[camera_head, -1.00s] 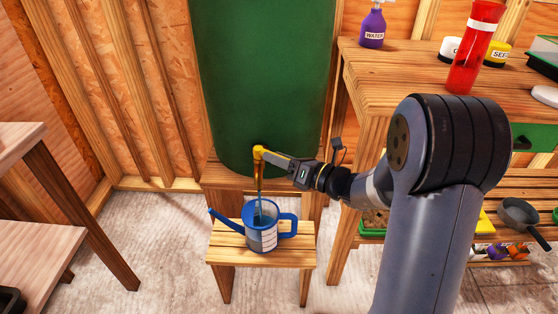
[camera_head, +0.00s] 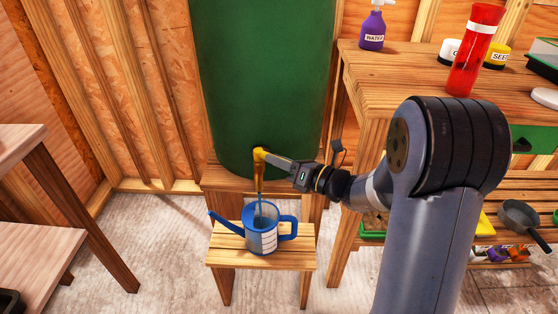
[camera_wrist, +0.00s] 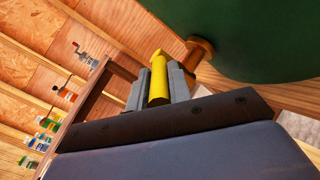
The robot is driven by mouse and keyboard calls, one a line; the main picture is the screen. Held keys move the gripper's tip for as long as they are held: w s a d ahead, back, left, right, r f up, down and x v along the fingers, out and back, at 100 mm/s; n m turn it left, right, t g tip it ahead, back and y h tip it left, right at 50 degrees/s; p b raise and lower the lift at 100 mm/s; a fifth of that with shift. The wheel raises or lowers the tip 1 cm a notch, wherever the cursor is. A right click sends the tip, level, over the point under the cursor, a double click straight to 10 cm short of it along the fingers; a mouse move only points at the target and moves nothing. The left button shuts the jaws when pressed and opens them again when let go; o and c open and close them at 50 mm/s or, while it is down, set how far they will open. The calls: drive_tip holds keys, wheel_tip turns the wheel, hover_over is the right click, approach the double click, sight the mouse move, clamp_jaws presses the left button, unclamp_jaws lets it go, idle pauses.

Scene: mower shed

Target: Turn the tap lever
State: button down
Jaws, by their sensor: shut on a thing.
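The green water barrel (camera_head: 265,80) stands on a wooden stand, and its brass tap (camera_head: 259,170) sticks out low on its front. In the wrist view the yellow tap lever (camera_wrist: 159,78) lies between the fingers of my gripper (camera_wrist: 158,92), which is shut on it. In the head view my gripper (camera_head: 268,157) reaches the tap from the right. A thin stream runs from the tap into the blue watering can (camera_head: 262,238), which stands upright below. The barrel (camera_wrist: 250,35) and the tap's brass pipe (camera_wrist: 200,50) also show in the wrist view.
The can stands on a small wooden stool (camera_head: 230,256). A workbench (camera_head: 400,70) at the right carries a red bottle (camera_head: 470,55) and a purple spray bottle (camera_head: 372,30). Another wooden table (camera_head: 25,150) is at the left. The floor between is clear.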

drive_tip(key=shift+w+d+r+n+g+y+p, duration=0.15)
drive_tip(key=shift+w+n+g+y+p, duration=0.2)
drive_tip(key=shift+p, duration=0.35)
drive_tip(key=shift+n+g+y+p, duration=0.25)
drive_tip(key=shift+n+g+p, duration=0.2)
drive_tip(key=shift+g, duration=0.3)
drive_tip(key=c, duration=1.3)
unclamp_jaws()
wheel_tip(320, 180, up, 10)
drive_tip(key=p, duration=0.4)
